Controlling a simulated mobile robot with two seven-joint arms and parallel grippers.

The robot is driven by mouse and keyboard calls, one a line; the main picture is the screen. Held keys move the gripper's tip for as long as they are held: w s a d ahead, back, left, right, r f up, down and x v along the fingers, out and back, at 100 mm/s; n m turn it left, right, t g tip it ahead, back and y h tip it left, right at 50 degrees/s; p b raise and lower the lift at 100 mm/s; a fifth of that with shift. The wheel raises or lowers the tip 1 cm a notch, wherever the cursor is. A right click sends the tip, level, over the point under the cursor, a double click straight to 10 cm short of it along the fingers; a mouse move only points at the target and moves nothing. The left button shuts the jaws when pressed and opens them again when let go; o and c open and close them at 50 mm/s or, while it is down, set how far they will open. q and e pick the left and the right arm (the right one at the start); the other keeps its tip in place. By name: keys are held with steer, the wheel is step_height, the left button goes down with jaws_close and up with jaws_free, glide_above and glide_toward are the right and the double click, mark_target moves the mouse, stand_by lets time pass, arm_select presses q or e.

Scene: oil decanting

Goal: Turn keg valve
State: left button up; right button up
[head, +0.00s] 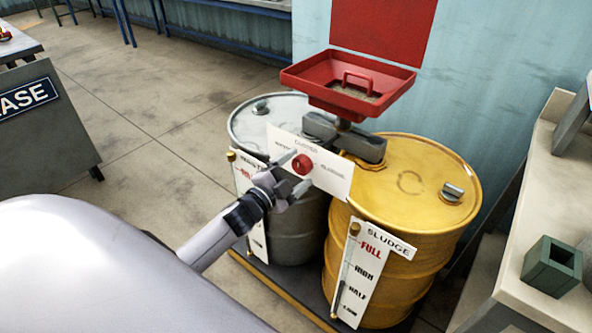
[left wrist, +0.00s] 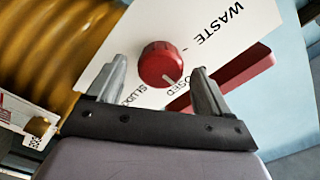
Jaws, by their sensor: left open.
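The valve knob (head: 302,164) is round and red, on a white label plate (head: 332,181) in front of the drums' pipe. In the left wrist view the knob (left wrist: 161,65) has a pale pointer line facing the lettering that ends in "OSED". "WASTE" and a partly hidden "SLUDGE" are also printed on the plate (left wrist: 225,45). My left gripper (head: 290,182) is open in front of the knob. In the left wrist view its two fingers (left wrist: 160,78) stand on either side of the knob, with gaps visible. My right gripper is in neither view.
A yellow sludge drum (head: 425,185) and a grey drum (head: 255,120) stand on a low platform below the red funnel tray (head: 350,80). A workbench (head: 540,190) with a green square holder (head: 552,266) is at the right.

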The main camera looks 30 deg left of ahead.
arm_select(q)
steer(key=s, duration=0.6)
steer(key=shift+s+a, duration=0.25)
steer(key=shift+s, duration=0.15)
